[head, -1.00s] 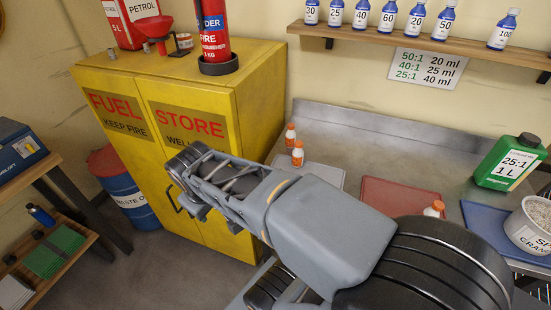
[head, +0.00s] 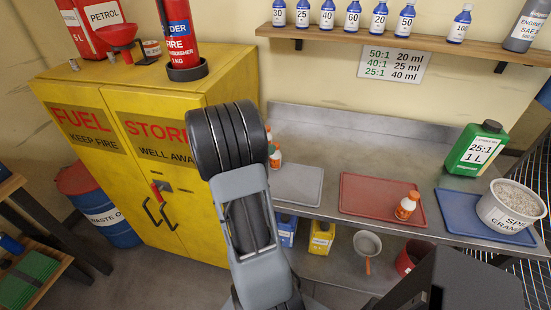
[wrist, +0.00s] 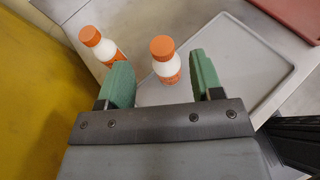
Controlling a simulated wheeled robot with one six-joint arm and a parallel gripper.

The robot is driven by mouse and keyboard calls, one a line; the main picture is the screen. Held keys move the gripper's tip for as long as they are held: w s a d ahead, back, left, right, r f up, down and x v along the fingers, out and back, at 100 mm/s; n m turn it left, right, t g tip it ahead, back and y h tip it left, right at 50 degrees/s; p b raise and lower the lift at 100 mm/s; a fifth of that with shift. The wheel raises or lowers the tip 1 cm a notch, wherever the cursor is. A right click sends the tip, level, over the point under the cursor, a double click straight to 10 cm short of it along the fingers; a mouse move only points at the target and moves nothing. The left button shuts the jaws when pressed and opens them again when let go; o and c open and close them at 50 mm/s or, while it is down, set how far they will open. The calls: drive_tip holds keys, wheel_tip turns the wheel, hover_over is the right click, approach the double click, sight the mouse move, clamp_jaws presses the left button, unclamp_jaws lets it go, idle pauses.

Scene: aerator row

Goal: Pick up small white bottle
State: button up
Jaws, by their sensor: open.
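Two small white bottles with orange caps show in the wrist view. One small white bottle (wrist: 165,66) appears between my two green finger pads, at the left edge of the grey tray (wrist: 245,55). The other white bottle (wrist: 105,50) stands to its left, outside the left finger. In the head view a white bottle (head: 276,158) shows just right of my arm, and the other is mostly hidden behind the arm. A third orange-capped white bottle (head: 406,208) stands on the red tray (head: 365,205). My gripper (wrist: 161,64) is open and empty; my arm hides its fingers in the head view.
The yellow cabinet (head: 185,205) stands close on the left of the steel bench. A blue tray (head: 460,222), a green jug (head: 475,150) and a white tub (head: 490,205) are at the right. A wall shelf (head: 400,45) holds several blue bottles. The grey tray is empty.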

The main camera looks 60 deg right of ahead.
sight(275, 156)
drive_tip(key=shift+p+x, duration=0.6)
drive_tip(key=shift+x, duration=3.15)
drive_tip(key=shift+a+f, duration=0.1)
drive_tip(key=shift+c, duration=0.4)
clamp_jaws()
